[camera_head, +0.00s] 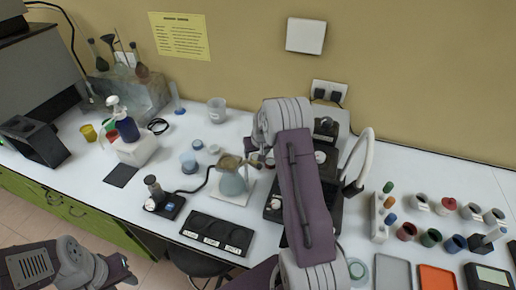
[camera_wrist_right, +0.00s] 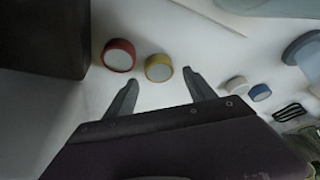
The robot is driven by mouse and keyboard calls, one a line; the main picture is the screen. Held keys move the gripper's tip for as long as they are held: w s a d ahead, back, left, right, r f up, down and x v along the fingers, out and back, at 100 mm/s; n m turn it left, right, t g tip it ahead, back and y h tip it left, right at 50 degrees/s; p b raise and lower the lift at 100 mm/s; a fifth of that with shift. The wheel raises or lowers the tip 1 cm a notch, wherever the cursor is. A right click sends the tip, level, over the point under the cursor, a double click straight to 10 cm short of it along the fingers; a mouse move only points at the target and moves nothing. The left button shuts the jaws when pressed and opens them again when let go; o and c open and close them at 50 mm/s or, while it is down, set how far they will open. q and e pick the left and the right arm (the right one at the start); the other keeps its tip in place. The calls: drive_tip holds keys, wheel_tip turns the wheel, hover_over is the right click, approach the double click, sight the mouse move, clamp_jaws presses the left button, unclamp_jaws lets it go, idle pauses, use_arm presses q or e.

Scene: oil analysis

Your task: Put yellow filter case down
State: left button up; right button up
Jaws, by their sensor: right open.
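A yellow round case (camera_wrist_right: 158,67) with a pale, disc-like face lies on the white surface in the right wrist view. It is just beyond the tips of my right gripper (camera_wrist_right: 159,81), in line with the gap between the fingers. My right gripper is open, with nothing visible between the fingers. In the head view the right arm reaches up over the middle of the table, and its fingers are hard to make out. A yellow cup-shaped thing (camera_head: 89,132) stands at the table's far left; I cannot tell if it is the same case. My left gripper (camera_head: 124,274) is low at the left, its jaws unclear.
A red round case (camera_wrist_right: 119,55) lies left of the yellow one, near a dark block (camera_wrist_right: 45,38). A flask (camera_head: 232,183) stands left of the right arm. A black three-part tray (camera_head: 217,233) lies near the front edge. Several jars and trays stand at the right.

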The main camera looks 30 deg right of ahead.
drive_tip(key=v, duration=0.9)
drive_tip(key=shift+s+r, duration=0.2)
drive_tip(key=shift+r, duration=0.15)
drive_tip(key=shift+o, duration=0.5)
drive_tip(key=shift+a, duration=0.1)
